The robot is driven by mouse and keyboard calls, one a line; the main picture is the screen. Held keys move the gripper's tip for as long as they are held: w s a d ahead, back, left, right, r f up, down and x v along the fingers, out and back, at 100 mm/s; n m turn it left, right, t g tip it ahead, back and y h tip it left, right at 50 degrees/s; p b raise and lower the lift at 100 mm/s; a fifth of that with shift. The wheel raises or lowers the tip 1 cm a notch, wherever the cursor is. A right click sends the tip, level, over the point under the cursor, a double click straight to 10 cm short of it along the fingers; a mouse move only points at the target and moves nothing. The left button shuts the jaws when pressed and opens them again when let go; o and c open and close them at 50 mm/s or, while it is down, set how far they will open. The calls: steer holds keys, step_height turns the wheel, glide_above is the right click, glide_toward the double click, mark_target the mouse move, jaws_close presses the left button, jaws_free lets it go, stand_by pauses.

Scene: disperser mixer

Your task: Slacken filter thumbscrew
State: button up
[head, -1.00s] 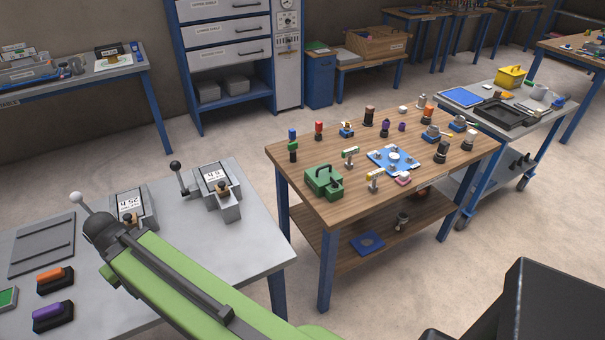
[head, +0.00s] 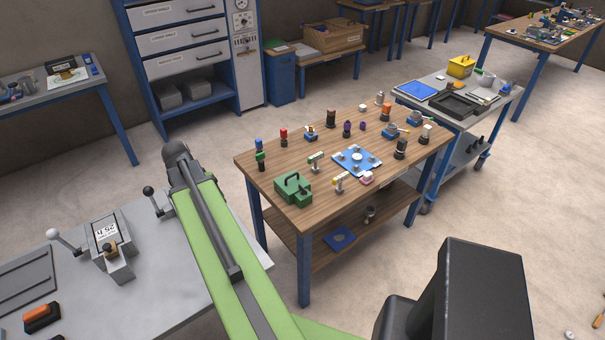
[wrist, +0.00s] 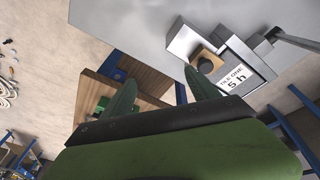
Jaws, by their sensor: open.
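My gripper (wrist: 160,92) shows in the wrist view with its two green fingers apart and nothing between them. A dark round knob (wrist: 206,66) on a tan block sits on this device, apart from the fingers. In the head view a similar device labelled "25 h" (head: 107,232) has a brown knob (head: 110,251) and a lever. My arm covers most of the other device there, and my gripper is hidden. I cannot tell which part is the filter thumbscrew.
Both devices stand on a grey table (head: 150,268). A wooden table (head: 232,160) to its right carries a green box (head: 292,190), a blue plate (head: 345,165) and several small parts. Open floor (head: 345,275) separates the tables from my body.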

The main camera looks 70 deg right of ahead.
steer(key=s+d+r+m+g+p, duration=0.1)
steer(key=s+d+r+m+p, duration=0.35)
steer(key=s+d, duration=0.85)
steer(key=m+g+h, duration=0.1)
steer(key=m, duration=0.3)
glide_toward(303, 188)
steer(key=b+x, duration=0.8)
steer(key=b, duration=0.9)
steer(key=shift+f, duration=0.35)
steer(key=shift+d+r, duration=0.1)
